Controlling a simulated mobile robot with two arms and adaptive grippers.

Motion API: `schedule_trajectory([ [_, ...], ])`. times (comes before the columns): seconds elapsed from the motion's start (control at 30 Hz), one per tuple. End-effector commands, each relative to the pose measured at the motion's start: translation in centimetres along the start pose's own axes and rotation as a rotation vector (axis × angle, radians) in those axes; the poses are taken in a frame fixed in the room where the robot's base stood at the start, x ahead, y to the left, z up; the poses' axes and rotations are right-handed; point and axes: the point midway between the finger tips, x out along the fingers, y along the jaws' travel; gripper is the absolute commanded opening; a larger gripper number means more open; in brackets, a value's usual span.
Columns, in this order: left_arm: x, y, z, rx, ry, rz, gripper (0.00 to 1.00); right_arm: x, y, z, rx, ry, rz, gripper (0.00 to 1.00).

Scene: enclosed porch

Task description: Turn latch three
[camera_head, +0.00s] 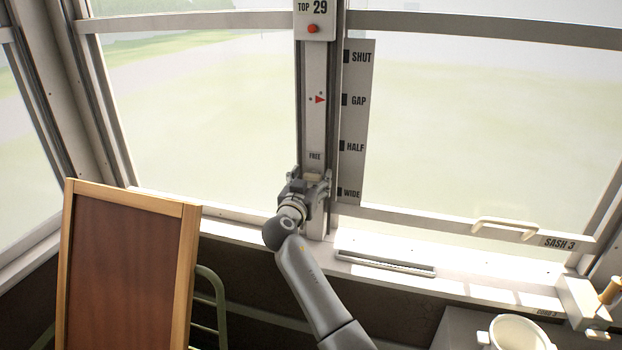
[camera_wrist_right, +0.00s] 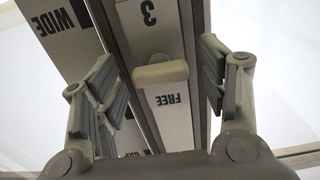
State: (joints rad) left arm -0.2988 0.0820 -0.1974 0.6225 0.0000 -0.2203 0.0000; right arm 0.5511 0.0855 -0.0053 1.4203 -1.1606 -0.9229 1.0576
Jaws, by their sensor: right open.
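Latch three shows in the right wrist view as a short cream bar (camera_wrist_right: 160,75) lying crosswise on a pale post plate, between the printed "3" and "FREE". In the head view only a bit of the latch (camera_head: 313,177) shows below the word "FREE"; my gripper hides the rest. My right gripper (camera_head: 308,184) is open in front of the post. In the wrist view its two fingers stand on either side of the latch, with a visible gap at each side. My left gripper is in neither view.
A scale strip (camera_head: 356,120) marked SHUT, GAP, HALF and WIDE stands right of the post. Sash 3 (camera_head: 450,226) has a cream handle (camera_head: 505,228). A framed brown board (camera_head: 130,275) stands at left. A white pot (camera_head: 518,333) is at lower right.

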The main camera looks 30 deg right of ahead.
Motion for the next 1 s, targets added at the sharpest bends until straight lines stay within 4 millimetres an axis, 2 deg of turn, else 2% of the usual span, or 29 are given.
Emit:
schedule_trajectory([
  [0.13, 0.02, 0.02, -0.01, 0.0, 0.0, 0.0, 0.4, -0.01, -0.01, -0.02, 0.0, 0.0, 0.0, 0.64],
  [0.47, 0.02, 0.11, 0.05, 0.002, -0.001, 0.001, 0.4, -0.04, -0.03, -0.02, 0.0, 0.0, -0.001, 0.21],
  [0.77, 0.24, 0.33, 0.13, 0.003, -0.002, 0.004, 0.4, -0.05, -0.05, 0.03, -0.034, 0.001, -0.001, 0.21],
  [1.0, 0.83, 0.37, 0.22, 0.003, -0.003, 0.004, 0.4, -0.04, -0.06, 0.06, -0.165, 0.001, -0.001, 0.21],
])
